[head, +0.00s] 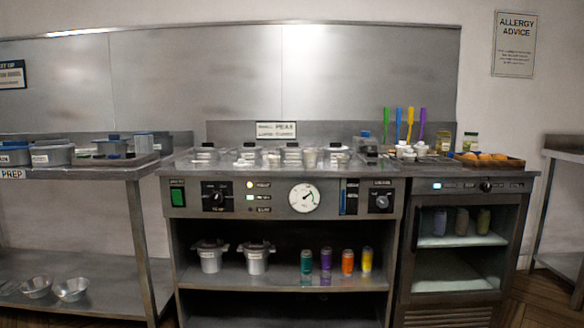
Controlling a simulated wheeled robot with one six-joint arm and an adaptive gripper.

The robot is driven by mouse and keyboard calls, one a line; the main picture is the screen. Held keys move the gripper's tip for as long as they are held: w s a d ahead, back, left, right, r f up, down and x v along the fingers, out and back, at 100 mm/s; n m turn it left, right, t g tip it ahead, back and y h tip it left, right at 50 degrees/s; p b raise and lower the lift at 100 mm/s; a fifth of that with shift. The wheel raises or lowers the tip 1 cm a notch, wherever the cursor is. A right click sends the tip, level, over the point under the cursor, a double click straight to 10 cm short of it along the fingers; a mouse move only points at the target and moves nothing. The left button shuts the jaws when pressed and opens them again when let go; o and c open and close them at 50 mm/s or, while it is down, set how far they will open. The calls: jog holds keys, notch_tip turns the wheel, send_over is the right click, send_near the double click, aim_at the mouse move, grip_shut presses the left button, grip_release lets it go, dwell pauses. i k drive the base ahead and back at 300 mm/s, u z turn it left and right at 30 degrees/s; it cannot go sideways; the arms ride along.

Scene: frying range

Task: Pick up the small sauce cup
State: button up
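Several small white or clear cups and tubs stand on the steel range top in the middle of the head view. One small pale cup (310,159) stands among them, near the centre. They are too small and blurred for me to tell which is the sauce cup. More small white cups (405,151) stand further right, in front of the coloured upright handles. My gripper and arm do not show in this view.
The range (282,184) has a front panel with a dial and knobs. Lidded pots (211,257) and coloured bottles (347,262) stand on the shelf below. A tray of orange items (520,163) is at the right. A prep table (80,173) with containers stands left.

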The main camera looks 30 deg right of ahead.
aim_at(342, 161)
jog(key=u, duration=0.6)
jog(key=i, duration=2.1)
jog(key=z, duration=1.4)
jog(key=i, duration=0.9)
jog(key=z, duration=0.95)
